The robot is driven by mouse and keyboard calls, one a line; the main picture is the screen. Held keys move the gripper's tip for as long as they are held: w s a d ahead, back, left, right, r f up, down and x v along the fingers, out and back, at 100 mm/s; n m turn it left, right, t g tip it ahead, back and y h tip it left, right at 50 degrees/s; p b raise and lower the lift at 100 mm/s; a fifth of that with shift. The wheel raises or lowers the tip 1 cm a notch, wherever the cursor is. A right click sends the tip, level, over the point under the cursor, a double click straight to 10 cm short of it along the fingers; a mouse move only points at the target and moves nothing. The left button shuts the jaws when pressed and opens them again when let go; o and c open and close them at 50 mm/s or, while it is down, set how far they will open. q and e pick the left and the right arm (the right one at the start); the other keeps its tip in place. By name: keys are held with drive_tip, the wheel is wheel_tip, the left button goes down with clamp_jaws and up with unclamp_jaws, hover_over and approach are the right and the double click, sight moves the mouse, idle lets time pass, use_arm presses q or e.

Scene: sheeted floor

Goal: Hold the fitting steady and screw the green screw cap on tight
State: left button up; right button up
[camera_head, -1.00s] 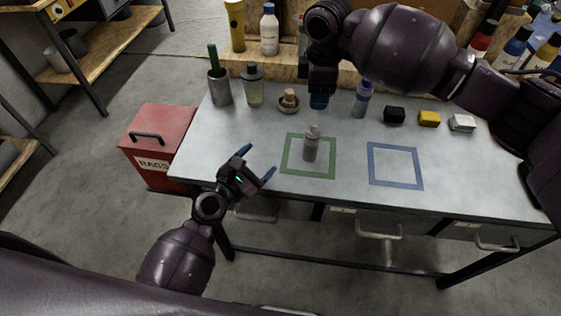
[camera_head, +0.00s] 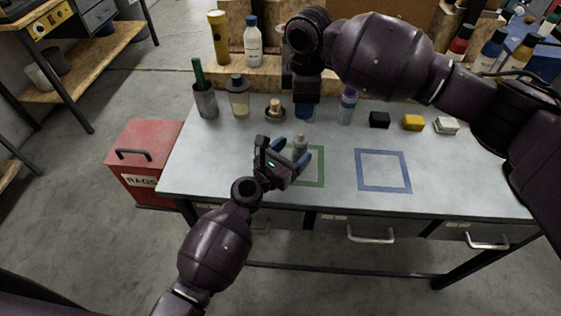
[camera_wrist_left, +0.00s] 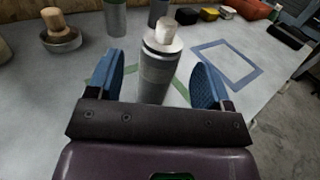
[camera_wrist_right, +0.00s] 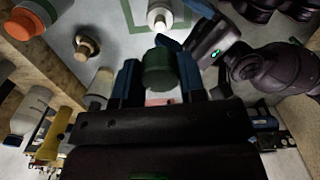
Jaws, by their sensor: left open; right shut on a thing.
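The grey fitting (camera_head: 300,146) with a pale threaded top stands upright at the green taped square (camera_head: 318,184). My left gripper (camera_head: 293,147) is open with its blue fingers on either side of it. In the left wrist view the fitting (camera_wrist_left: 158,75) stands between the open fingers, with visible gaps. My right gripper (camera_head: 305,108) is at the back of the table. In the right wrist view it is shut on the green screw cap (camera_wrist_right: 159,70). The fitting's top (camera_wrist_right: 160,17) shows beyond the cap, apart from it.
A blue taped square (camera_head: 383,189) lies empty on the right. A purple-capped bottle (camera_head: 348,106), a small brush in a dish (camera_head: 274,109), a clear bottle (camera_head: 239,98) and black, yellow and white blocks (camera_head: 412,122) line the back. The table's front is clear.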

sight(295, 149)
use_arm(q)
drive_tip(key=shift+x, duration=1.75)
drive_tip(key=c, duration=1.2)
drive_tip(key=shift+o, duration=0.2)
use_arm(e)
drive_tip(key=o, duration=0.4)
drive_tip(key=c, duration=0.3)
drive_tip(key=shift+f, duration=0.1)
drive_tip(key=shift+f, duration=2.8)
drive_tip(key=shift+f, duration=1.15)
